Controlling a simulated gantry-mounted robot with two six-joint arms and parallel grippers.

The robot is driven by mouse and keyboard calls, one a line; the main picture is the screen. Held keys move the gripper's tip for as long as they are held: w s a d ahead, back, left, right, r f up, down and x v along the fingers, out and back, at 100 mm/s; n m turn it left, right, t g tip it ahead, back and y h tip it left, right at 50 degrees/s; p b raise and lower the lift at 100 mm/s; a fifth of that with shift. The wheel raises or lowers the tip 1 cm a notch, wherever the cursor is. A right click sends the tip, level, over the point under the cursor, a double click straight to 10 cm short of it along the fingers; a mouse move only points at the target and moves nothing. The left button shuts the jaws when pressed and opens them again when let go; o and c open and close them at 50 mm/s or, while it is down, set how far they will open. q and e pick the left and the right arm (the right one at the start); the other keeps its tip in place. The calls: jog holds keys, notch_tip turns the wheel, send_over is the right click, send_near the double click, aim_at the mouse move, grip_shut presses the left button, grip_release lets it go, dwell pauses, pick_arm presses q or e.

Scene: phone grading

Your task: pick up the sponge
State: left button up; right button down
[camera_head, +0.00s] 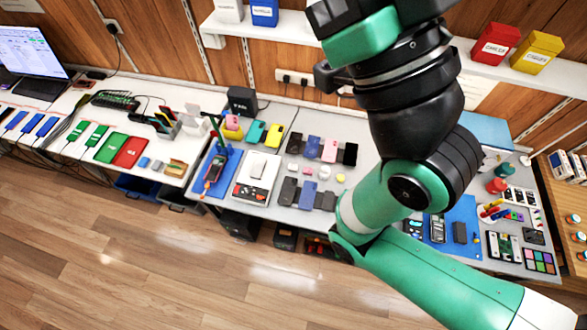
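I cannot tell for certain which thing is the sponge. Small soft-looking pieces lie among the phones on the grey middle table (268,208): a pink one (308,170), a whitish one (324,172) and a yellow one (341,178). They are too small to identify. My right arm comes in from the lower right and rises across the view to the top edge, hiding part of the table. Its gripper fingers do not show. My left arm and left gripper are not in view.
Several phones (330,150) lie around the small pieces. A blue mat (216,172) and a white box (257,178) are on the left of the table. A blue mat with tools (460,218) is at the right. A shelf (275,31) with coloured boxes runs behind. The floor in front is clear.

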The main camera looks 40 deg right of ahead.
dwell(0.3)
jog(key=shift+c, duration=0.2)
grip_release()
